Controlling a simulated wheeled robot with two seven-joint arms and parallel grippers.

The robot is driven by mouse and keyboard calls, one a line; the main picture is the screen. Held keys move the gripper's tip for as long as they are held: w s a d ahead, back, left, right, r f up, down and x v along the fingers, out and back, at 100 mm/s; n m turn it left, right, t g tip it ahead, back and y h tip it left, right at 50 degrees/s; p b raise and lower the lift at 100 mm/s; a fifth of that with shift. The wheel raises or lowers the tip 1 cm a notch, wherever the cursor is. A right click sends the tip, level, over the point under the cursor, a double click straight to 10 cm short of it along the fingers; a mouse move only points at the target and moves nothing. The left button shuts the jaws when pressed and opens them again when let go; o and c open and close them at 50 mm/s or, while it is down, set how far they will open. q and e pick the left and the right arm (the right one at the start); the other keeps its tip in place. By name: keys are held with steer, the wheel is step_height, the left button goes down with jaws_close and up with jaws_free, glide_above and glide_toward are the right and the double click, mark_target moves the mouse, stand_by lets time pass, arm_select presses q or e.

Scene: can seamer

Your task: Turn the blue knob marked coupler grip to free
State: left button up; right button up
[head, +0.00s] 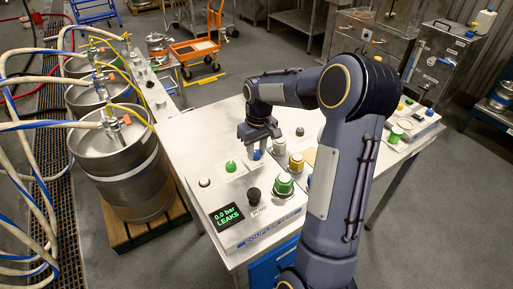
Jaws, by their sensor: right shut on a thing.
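My right gripper (258,146) points down over the control panel (205,205) on the table. Its fingers are shut on the blue knob (257,155), of which only a small blue part shows between and below them. The knob's marking and pointer are too small and too covered to read. My left gripper is not in view.
Close to the gripper are a green button (231,166), a yellow knob (296,162), a green knob (284,184) and a black pump knob (253,194). A display (228,214) reads 0.0 bar LEAKS. Steel kegs (120,170) with hoses stand at left.

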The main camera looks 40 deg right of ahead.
mark_target(257, 151)
steer(key=n+p, duration=0.1)
steer(key=n, duration=0.5)
steer(key=shift+w, duration=0.1)
stand_by(0.5)
steer(key=o, duration=1)
steer(key=r, duration=0.7)
steer(key=shift+w+d, duration=0.1)
steer(key=shift+d, duration=0.1)
steer(key=shift+r, duration=0.4)
